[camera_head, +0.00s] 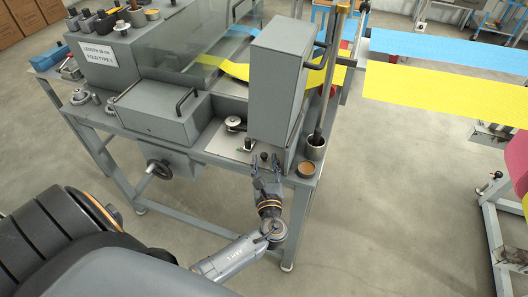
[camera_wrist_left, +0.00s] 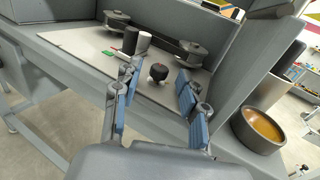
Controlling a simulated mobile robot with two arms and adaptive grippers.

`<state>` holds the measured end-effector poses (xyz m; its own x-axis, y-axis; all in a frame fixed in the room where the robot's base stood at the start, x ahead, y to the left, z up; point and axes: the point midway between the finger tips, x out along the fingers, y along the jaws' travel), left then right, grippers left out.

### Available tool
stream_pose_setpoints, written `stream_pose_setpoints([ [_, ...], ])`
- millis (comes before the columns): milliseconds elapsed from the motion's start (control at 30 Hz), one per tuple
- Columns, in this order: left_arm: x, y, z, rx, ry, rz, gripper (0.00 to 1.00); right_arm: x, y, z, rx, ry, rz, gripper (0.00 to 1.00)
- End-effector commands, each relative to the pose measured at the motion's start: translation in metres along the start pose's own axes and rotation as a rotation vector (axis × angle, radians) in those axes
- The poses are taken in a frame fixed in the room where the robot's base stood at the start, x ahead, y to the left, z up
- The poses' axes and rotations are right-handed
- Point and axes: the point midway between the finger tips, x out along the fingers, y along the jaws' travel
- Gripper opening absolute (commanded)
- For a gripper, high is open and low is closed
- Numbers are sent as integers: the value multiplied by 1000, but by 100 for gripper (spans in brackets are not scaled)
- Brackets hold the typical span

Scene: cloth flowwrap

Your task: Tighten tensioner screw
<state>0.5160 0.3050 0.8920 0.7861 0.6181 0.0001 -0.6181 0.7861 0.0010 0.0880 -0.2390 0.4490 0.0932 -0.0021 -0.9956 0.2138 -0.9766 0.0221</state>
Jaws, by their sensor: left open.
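A small dark round knob, seemingly the tensioner screw (camera_wrist_left: 158,72), stands on a light plate (camera_wrist_left: 85,45) at the machine's near edge. In the head view the knob (camera_head: 264,156) shows at the tips of my left gripper (camera_head: 266,164). My left gripper (camera_wrist_left: 160,84) is open, its blue-padded fingers spread on either side of the knob in the left wrist view. I see a gap on both sides; whether the tips reach past the knob is hard to tell. A black-and-white cylinder (camera_wrist_left: 137,44) stands behind it to the left. My right gripper is not in view.
Rollers on an arm (camera_wrist_left: 190,50) lie behind the knob. A tall grey cabinet (camera_head: 275,90) rises behind. A bowl with orange-brown contents (camera_wrist_left: 262,130) sits to the right, near a grey cup (camera_head: 315,148). Yellow cloth (camera_head: 440,90) runs off right. The floor in front is clear.

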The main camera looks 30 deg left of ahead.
Motion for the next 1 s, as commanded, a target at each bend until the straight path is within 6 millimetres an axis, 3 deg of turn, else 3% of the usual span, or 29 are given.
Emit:
stream_pose_setpoints([
  [200, 28, 0, 0, 0, 0, 0, 42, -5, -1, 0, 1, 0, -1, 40],
  [567, 34, 0, 0, -1, 1, -1, 42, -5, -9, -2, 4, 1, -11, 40],
  [600, 34, 0, 0, -1, 1, -1, 40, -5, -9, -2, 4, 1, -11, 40],
  [800, 33, 0, 0, -1, 1, 0, 0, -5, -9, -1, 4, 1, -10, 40],
  [1000, 33, 0, 0, -1, 1, -3, 0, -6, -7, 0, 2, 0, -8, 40],
])
